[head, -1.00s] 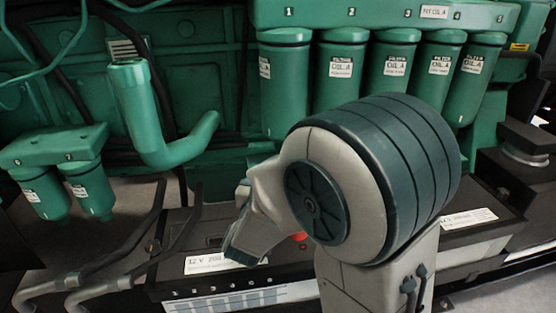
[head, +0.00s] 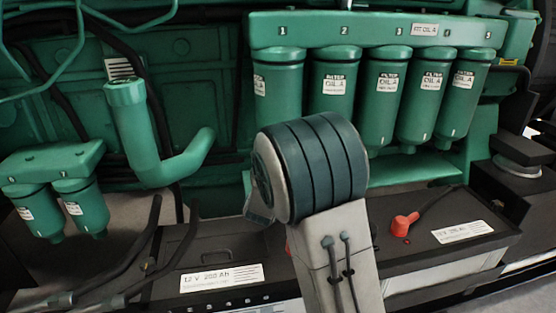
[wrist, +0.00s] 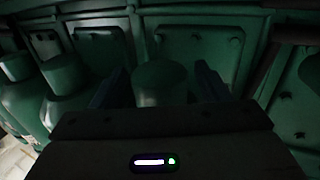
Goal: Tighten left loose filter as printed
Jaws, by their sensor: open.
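A row of several green oil filters labelled "FILTER OIL A" hangs under a numbered green header (head: 386,28) in the head view. Filter 1 (head: 278,96) is leftmost, with filter 2 (head: 334,90) and filter 3 (head: 384,100) beside it. In the wrist view my gripper (wrist: 160,88) is open, its dark fingers on either side of a green cylinder (wrist: 159,84). I cannot tell whether they touch it or which numbered part it is. More green cylinders (wrist: 62,74) stand to its left. My gripper is hidden in the head view behind my arm. No filter shows a clear gap.
Two smaller green filters (head: 80,206) hang from a separate header (head: 52,160) at left. A bent green pipe (head: 145,140) stands between the groups. Black batteries (head: 215,248) lie below, with a red terminal cap (head: 403,222) at right.

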